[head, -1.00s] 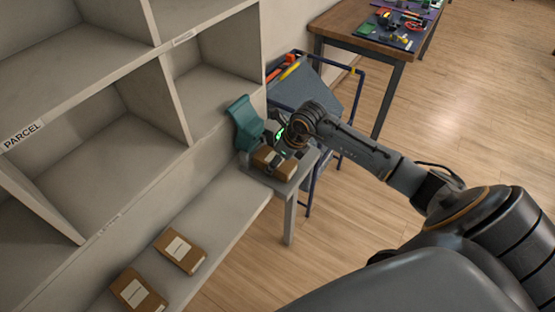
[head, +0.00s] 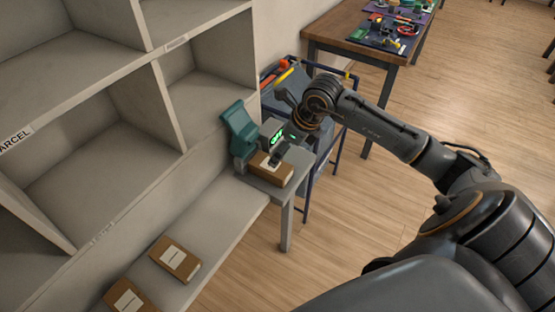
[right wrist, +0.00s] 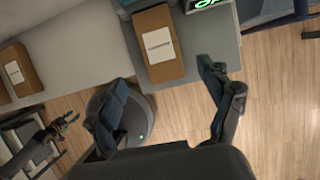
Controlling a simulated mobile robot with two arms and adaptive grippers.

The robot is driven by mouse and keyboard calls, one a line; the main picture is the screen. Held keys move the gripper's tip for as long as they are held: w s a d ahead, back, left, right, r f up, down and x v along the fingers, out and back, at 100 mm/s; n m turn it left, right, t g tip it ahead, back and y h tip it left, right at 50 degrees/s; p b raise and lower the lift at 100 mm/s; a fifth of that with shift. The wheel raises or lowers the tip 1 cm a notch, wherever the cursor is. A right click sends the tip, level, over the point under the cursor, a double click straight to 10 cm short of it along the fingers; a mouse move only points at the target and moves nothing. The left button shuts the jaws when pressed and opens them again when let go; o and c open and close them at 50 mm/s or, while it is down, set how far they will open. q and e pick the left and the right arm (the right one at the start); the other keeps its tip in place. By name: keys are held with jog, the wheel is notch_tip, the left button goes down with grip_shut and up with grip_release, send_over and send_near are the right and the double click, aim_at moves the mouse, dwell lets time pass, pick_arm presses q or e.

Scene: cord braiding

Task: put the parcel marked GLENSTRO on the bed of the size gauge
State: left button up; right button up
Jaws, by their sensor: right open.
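A brown parcel (head: 272,170) with a white label lies on a grey stand beside the shelf. It also shows in the right wrist view (right wrist: 157,45), where its label is too small to read. A teal upright piece (head: 239,130) and a lit green display (head: 277,137), seemingly the size gauge, stand just behind it. I cannot tell where the gauge's bed ends. My right gripper (right wrist: 164,76) is open and empty, apart from the parcel, with its fingertips near the parcel's near end. A small dark claw (right wrist: 66,122), probably my left gripper, shows at left; its jaws are unclear.
Two more brown parcels (head: 175,260) (head: 130,298) lie on the low shelf ledge. The shelf's cubbies (head: 100,160) are empty. A blue-framed cart (head: 312,130) stands behind the stand, and a wooden table (head: 338,28) with tools is farther back.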

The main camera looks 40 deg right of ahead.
jog(key=shift+v, duration=1.3)
